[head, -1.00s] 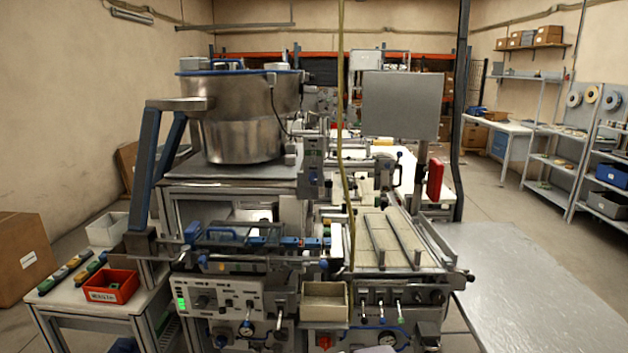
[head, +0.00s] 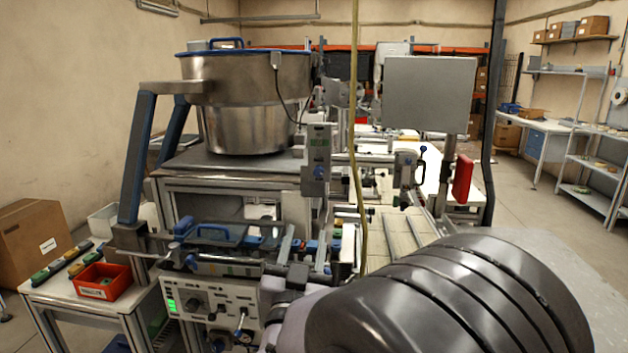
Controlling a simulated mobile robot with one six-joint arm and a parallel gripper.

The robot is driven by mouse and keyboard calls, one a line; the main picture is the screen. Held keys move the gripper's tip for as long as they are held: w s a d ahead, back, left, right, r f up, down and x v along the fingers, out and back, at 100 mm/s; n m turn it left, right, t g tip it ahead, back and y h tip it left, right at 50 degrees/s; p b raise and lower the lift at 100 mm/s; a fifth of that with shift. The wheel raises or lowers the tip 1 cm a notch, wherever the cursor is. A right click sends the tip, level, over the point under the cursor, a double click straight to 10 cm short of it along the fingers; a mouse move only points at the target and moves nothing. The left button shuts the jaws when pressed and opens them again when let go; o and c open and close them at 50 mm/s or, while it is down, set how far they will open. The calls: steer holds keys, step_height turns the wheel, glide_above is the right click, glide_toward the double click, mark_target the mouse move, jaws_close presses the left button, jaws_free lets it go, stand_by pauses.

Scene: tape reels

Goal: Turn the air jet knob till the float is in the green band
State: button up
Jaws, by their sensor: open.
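An upright grey unit (head: 317,143) stands in front of the bowl feeder, with a small blue knob (head: 320,172) low on its face. It looks like the air jet's flow meter, but a float and a green band are too small to make out. My gripper (head: 284,284) is partly in view at the lower middle, beyond my large dark arm link. It is open, below and left of the blue knob and apart from it. Its fingertips are hard to make out against the machine.
A control panel (head: 215,305) with a green light and black knobs is at lower left. The metal bowl (head: 245,105), a grey screen (head: 430,95) and a red box (head: 463,178) stand around the machine. A yellowish hose (head: 357,120) hangs in front. A red bin (head: 102,281) sits on the left table.

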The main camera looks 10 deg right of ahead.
steer(key=n+p, duration=0.1)
steer(key=p, duration=0.2)
glide_toward(318, 173)
steer(key=shift+t+h, duration=0.3)
steer(key=shift+t, duration=0.1)
steer(key=x, duration=0.8)
steer(key=shift+w+f, duration=0.25)
steer(key=shift+f, duration=0.1)
jaws_close()
